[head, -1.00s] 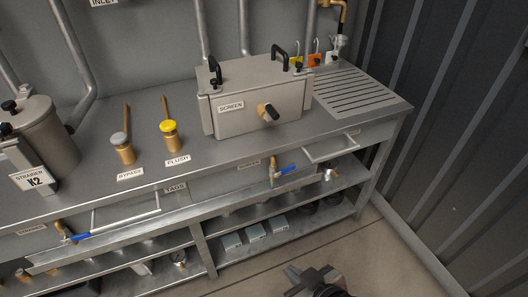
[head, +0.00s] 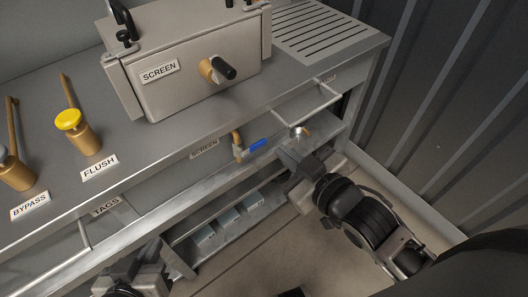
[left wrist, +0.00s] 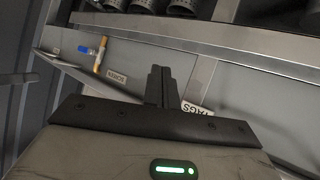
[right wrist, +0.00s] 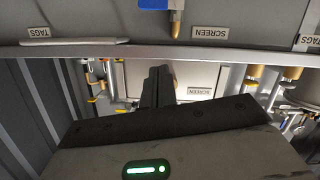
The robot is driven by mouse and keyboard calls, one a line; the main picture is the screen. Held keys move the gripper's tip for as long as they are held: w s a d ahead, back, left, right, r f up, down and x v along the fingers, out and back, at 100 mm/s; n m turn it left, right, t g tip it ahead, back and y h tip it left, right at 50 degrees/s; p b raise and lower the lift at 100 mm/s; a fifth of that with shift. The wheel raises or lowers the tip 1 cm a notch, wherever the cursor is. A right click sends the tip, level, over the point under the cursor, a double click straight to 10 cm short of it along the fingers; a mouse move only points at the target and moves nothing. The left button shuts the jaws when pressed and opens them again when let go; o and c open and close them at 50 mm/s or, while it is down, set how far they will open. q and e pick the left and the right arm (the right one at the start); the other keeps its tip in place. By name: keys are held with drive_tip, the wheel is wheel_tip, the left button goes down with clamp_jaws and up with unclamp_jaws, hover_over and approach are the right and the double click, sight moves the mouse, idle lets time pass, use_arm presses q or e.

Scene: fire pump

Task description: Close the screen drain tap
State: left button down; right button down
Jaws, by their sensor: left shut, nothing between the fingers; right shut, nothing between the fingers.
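The screen drain tap has a brass body (head: 238,152) and a blue lever (head: 257,145). It is on the front of the bench beside the lower SCREEN label (head: 204,149). The lever points right and slightly up in the head view. The tap shows in the left wrist view (left wrist: 100,55) and partly at the top of the right wrist view (right wrist: 176,22). My right gripper (head: 288,150) is shut and empty, to the right of the lever and apart from it. My left gripper (head: 148,262) is shut and empty, low in front of the bench; its fingers show in its wrist view (left wrist: 160,86).
The grey SCREEN box (head: 190,90) with a black-knobbed brass fitting stands on the bench above the tap. A bar handle (head: 308,106) sticks out from the bench front right of the tap. The lower shelf holds blue-grey boxes (head: 228,217). A corrugated wall (head: 440,110) is at right.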

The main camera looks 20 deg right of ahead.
hover_over(263, 142)
drive_tip(key=s+a, duration=0.2)
drive_tip(key=s, duration=0.1)
drive_tip(key=f, duration=0.3)
drive_tip(key=d+f+b, duration=0.1)
drive_tip(key=f, duration=0.1)
drive_tip(key=shift+w+f, duration=0.1)
drive_tip(key=shift+w, duration=0.1)
drive_tip(key=shift+d+f, duration=0.1)
drive_tip(key=shift+f, duration=0.3)
use_arm(q)
drive_tip(key=shift+w+f, duration=0.15)
drive_tip(key=shift+f, duration=0.05)
